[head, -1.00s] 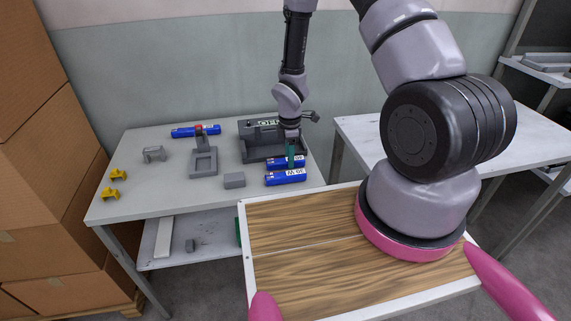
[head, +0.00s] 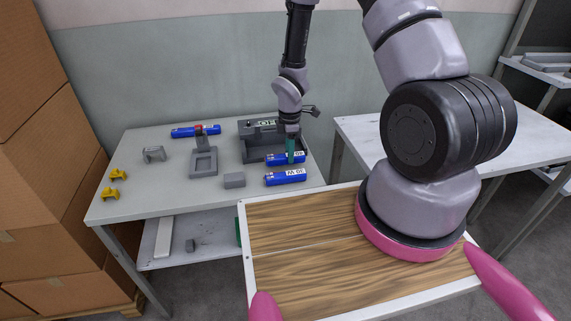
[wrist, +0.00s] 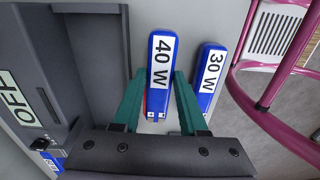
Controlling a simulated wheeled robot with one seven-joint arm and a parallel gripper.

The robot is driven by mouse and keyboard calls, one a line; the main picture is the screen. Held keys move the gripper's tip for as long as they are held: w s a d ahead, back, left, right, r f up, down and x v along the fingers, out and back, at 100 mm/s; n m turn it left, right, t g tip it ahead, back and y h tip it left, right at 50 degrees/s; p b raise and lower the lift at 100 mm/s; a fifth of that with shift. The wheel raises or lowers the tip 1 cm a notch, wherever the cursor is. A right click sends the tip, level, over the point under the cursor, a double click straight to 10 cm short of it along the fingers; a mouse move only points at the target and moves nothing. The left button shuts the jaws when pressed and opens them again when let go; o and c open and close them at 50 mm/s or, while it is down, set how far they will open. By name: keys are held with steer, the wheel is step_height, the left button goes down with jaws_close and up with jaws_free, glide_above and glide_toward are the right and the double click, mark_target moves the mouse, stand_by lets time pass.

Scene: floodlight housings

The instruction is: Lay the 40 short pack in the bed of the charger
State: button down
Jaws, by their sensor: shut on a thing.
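The short blue pack marked 40 W (wrist: 160,60) stands out between the green fingers of my gripper (wrist: 156,82) in the wrist view. The gripper is shut on it across its width. In the head view this pack (head: 274,160) is just in front of the dark grey charger (head: 252,147), partly covered by my gripper (head: 291,160). The gap beneath it cannot be judged clearly. The charger (wrist: 90,55) lies left of the pack in the wrist view, with an OFF label and a long recessed bed. The bed looks empty where it shows.
A blue pack marked 30 W (head: 287,177) lies close in front, parallel. Another blue pack (head: 188,132) lies at the back left. A grey block (head: 234,180), a grey holder (head: 203,163), a grey bracket (head: 154,154) and yellow pieces (head: 115,174) stand to the left.

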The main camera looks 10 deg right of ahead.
steer(key=shift+r, duration=4.1)
